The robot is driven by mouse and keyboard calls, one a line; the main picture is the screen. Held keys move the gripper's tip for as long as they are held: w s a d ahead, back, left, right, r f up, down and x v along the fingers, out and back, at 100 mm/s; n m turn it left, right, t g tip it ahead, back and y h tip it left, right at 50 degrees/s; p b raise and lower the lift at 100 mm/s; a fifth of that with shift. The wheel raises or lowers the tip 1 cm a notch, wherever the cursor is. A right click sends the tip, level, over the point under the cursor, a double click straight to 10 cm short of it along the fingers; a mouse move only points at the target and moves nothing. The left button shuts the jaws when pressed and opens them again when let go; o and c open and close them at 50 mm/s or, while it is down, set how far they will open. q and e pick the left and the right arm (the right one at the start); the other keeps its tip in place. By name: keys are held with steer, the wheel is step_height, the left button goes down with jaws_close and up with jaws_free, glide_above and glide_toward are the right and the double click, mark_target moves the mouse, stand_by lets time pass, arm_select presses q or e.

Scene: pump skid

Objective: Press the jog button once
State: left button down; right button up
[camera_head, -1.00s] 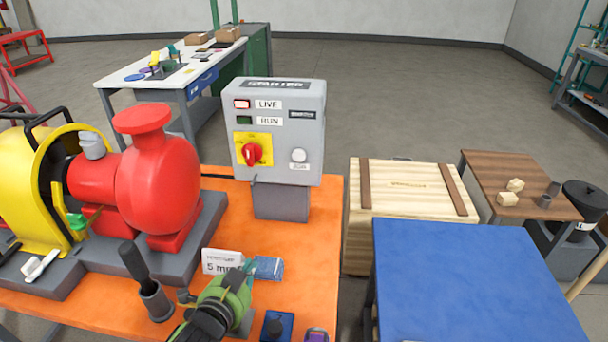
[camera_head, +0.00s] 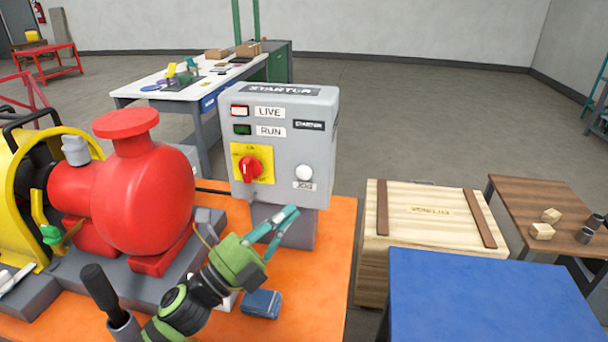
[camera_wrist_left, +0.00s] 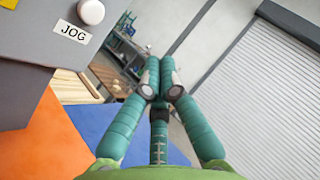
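The jog button (camera_head: 304,172) is a round white knob on the lower right of the grey starter box (camera_head: 315,140), above a JOG label. In the left wrist view the button (camera_wrist_left: 91,12) is at the top left, with its label below it. My left gripper (camera_head: 292,212) is in front of the box's lower part, below and slightly left of the button, apart from it. Its teal fingers (camera_wrist_left: 158,75) meet or nearly meet at the tips, with nothing seen between them. My right gripper is not in view.
The box has a red rotary switch (camera_head: 250,169) on a yellow plate, left of the button. A red pump (camera_head: 145,195) stands left on the orange bench (camera_head: 335,245). A small blue block (camera_head: 261,304) lies below the gripper. A wooden crate (camera_head: 430,212) and blue tabletop (camera_head: 480,290) are right.

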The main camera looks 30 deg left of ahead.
arm_select(q)
steer(key=w+a+b, duration=0.1)
steer(key=w+a, duration=0.1)
steer(key=w, duration=0.6)
steer(key=shift+w, duration=0.35)
steer(key=shift+a, duration=0.1)
stand_by(0.6)
stand_by(0.6)
steer(key=shift+w+a, duration=0.1)
steer(key=shift+w, duration=0.3)
steer(key=shift+w+a+b, duration=0.15)
steer(key=shift+w+b, duration=0.2)
steer(key=shift+w, duration=0.05)
stand_by(0.6)
steer(key=shift+s, duration=0.1)
steer(key=shift+s+d, duration=0.25)
steer(key=shift+s, duration=0.45)
steer(key=shift+s+f, duration=0.1)
steer(key=shift+s, duration=0.05)
steer(key=shift+s+d+p, duration=0.2)
steer(key=shift+s, duration=0.55)
steer(key=shift+s+d+p, duration=0.15)
steer(key=shift+s+d, duration=0.05)
steer(key=shift+s, duration=0.6)
steer(key=shift+s+d+p, duration=0.2)
steer(key=shift+s, duration=0.55)
